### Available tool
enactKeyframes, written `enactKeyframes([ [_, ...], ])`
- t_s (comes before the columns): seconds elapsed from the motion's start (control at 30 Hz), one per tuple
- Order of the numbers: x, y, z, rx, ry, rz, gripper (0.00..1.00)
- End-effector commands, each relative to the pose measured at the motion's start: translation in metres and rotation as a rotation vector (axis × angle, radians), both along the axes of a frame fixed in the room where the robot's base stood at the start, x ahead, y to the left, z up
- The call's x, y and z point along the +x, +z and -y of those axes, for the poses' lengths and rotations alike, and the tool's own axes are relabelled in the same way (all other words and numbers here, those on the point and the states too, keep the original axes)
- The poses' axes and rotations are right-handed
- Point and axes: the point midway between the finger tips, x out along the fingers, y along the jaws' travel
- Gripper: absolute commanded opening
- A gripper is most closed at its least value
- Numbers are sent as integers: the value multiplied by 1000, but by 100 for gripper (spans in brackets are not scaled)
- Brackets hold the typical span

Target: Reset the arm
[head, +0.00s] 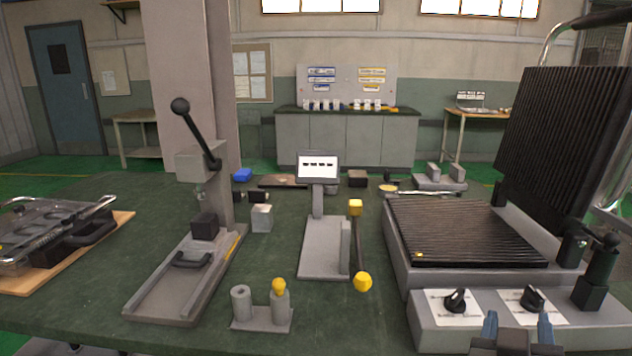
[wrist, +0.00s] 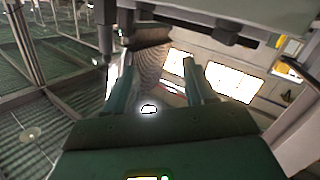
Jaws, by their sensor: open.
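My gripper (head: 517,326) shows at the bottom right edge of the head view, its two blue-grey fingers apart and pointing up. Nothing is between them. It appears in front of the grill's knob panel, near the right knob (head: 531,298). In the wrist view my gripper (wrist: 160,82) also has its fingers spread, with a ribbed dark surface and bright windows seen beyond them. The contact grill (head: 405,262) stands at the right of the bench with its ribbed lid (head: 565,140) raised. The rest of my arm is out of the head view.
A lever press (head: 195,165) stands left of centre. A small display stand (head: 318,190) and a yellow-tipped piece (head: 362,281) are in the middle. A two-post holder (head: 262,318) is at the front. A glass-lidded tray (head: 55,235) lies at far left. Bare green bench shows between them.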

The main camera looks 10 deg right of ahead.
Motion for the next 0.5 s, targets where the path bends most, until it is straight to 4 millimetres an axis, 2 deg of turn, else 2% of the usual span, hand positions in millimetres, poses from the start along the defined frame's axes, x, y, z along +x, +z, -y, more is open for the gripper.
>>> enactKeyframes([
  [0.03,-10,-16,-6,2,64,-47,55],
  [0.2,-43,-61,-36,32,290,-147,55],
  [0.4,-100,-92,-72,104,516,-202,55],
  [0.5,-132,-97,-89,152,607,-205,55],
])
